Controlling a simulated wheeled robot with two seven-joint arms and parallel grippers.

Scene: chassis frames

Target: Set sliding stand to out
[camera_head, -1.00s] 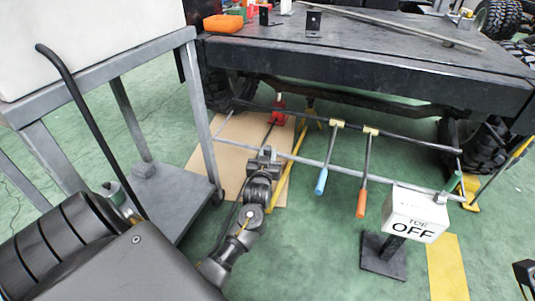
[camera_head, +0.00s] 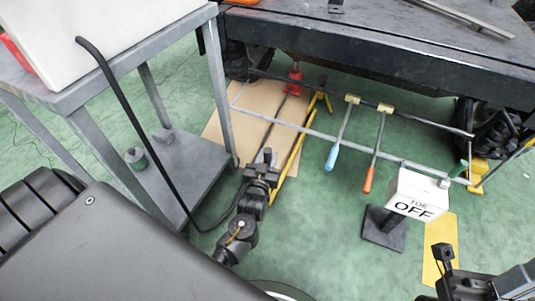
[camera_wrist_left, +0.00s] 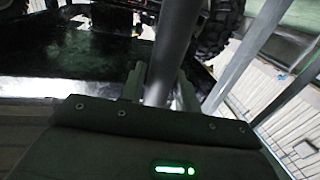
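No part is labelled as the sliding stand, so I cannot tell which it is. A red stand (camera_head: 295,82) and a yellow stand (camera_head: 318,101) are on the floor under the dark table's edge. A thin dark rod (camera_head: 279,122) runs from the red stand toward my left gripper (camera_head: 267,158), which is low over the brown board. In the left wrist view a grey tube (camera_wrist_left: 174,45) lies between the two fingers; whether they press on it is unclear. My right gripper (camera_head: 445,262) is at the lower right, and its fingers are too small to read.
A grey cart (camera_head: 190,170) stands close on the left. A long grey bar (camera_head: 330,137) crosses in front, with blue (camera_head: 331,158) and orange (camera_head: 368,180) handles near it. A white OFF sign box (camera_head: 418,193) stands at right. Green floor is open in the middle.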

